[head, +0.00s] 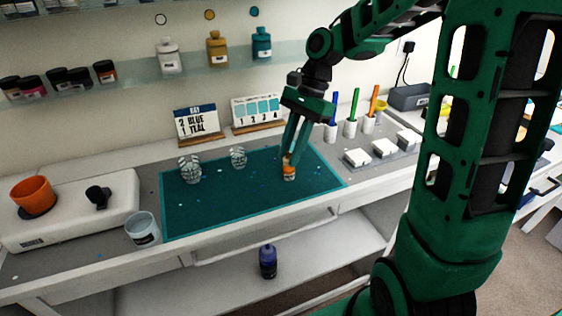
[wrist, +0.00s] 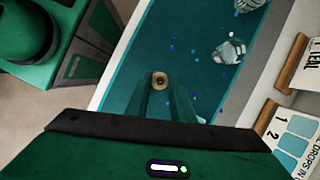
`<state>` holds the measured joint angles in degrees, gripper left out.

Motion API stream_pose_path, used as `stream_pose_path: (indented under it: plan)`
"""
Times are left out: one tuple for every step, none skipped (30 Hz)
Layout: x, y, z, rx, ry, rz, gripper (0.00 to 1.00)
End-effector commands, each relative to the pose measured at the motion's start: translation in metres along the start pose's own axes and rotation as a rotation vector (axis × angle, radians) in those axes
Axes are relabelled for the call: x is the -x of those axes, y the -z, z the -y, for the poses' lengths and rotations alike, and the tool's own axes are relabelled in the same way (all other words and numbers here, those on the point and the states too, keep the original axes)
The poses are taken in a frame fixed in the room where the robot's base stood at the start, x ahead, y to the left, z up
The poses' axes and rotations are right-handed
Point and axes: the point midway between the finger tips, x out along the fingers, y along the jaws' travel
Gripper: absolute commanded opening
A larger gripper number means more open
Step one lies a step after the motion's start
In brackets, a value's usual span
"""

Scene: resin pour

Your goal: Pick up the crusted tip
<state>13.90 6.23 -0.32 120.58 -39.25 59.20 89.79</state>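The crusted tip shows in the wrist view as a small tan-brown ring (wrist: 159,79) with a dark centre, close to the ends of my gripper's fingers.
A clear cup (head: 143,230) stands at the mat's left edge. The front of the mat is clear.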

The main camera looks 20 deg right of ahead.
Motion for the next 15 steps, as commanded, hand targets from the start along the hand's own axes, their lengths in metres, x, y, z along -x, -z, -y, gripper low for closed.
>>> stream_pose_path:
  plan:
    - [0.0,0.0,0.0,0.0,0.0,0.0,0.01]
    - [0.0,0.0,0.0,0.0,0.0,0.0,0.01]
    - [0.0,0.0,0.0,0.0,0.0,0.0,0.01]
    - [0.0,0.0,0.0,0.0,0.0,0.0,0.01]
    - [0.0,0.0,0.0,0.0,0.0,0.0,0.01]
    - [0.0,0.0,0.0,0.0,0.0,0.0,0.01]
    - [0.0,0.0,0.0,0.0,0.0,0.0,0.01]
    - [0.001,-0.001,0.0,0.0,0.0,0.0,0.01]
    - [0.002,-0.001,0.0,0.001,0.0,0.0,0.01]
    - [0.003,-0.002,0.0,0.001,0.0,0.0,0.01]
    - [0.004,-0.002,0.0,0.001,0.0,0.0,0.01]
    - [0.007,-0.003,0.0,0.001,0.0,0.0,0.01]
    - [0.009,-0.004,0.001,0.001,0.0,0.0,0.01]
    - [0.012,-0.005,0.001,0.001,0.001,-0.001,0.01]
    - [0.017,-0.007,0.001,0.001,0.002,-0.001,0.01]
